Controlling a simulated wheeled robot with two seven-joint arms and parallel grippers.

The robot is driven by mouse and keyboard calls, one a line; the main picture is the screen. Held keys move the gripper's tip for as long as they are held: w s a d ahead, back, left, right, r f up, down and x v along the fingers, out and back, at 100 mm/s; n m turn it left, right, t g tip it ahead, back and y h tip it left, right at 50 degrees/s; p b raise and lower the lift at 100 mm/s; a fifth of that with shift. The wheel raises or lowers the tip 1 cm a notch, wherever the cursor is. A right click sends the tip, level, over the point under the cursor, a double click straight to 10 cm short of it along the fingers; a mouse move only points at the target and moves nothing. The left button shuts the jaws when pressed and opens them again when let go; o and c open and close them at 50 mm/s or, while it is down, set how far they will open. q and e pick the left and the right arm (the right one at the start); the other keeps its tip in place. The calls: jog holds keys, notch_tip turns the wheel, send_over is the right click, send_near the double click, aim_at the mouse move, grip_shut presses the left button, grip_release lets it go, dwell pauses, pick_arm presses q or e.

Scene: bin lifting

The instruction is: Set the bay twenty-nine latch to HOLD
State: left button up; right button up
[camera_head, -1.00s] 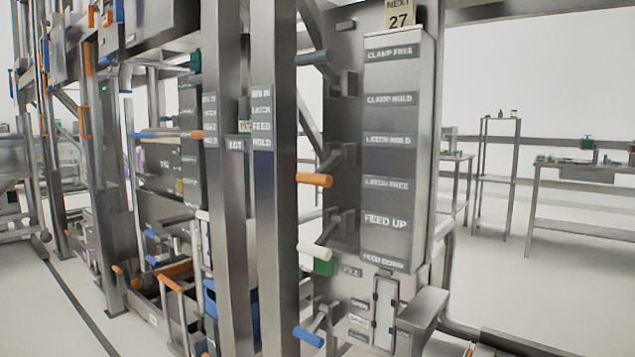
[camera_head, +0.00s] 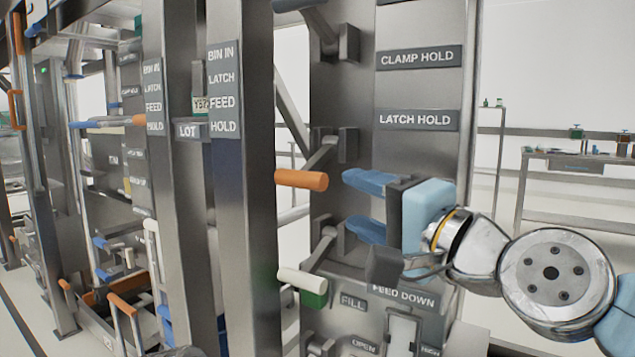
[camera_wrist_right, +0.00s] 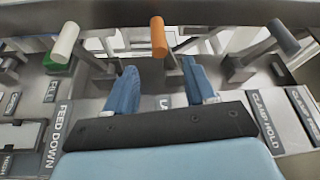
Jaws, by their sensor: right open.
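The latch lever has an orange handle (camera_head: 302,180) sticking out left from a grey mount, below the LATCH HOLD label (camera_head: 417,120). The lever slopes down from its mount. My right gripper (camera_head: 352,205) is open and empty, its two blue fingers one above the other, just right of the handle. In the right wrist view the orange handle (camera_wrist_right: 158,36) lies beyond the gap between the fingertips (camera_wrist_right: 158,72), apart from them as far as I can tell. My gripper hides the panel labels between LATCH HOLD and FEED DOWN. No number twenty-nine is readable. My left gripper is not in view.
A white handle (camera_head: 302,281) with a green block stands below the orange one. A grey-blue handle shows in the right wrist view (camera_wrist_right: 284,38). An upright steel post (camera_head: 242,200) stands close left of the handles. The CLAMP HOLD label (camera_head: 418,57) is higher up.

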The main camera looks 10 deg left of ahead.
aim_at(305, 180)
jog(key=x, duration=1.3)
jog(key=shift+w+a+f, duration=0.1)
jog(key=shift+a+f, duration=0.05)
jog(key=shift+f, duration=0.15)
grip_shut()
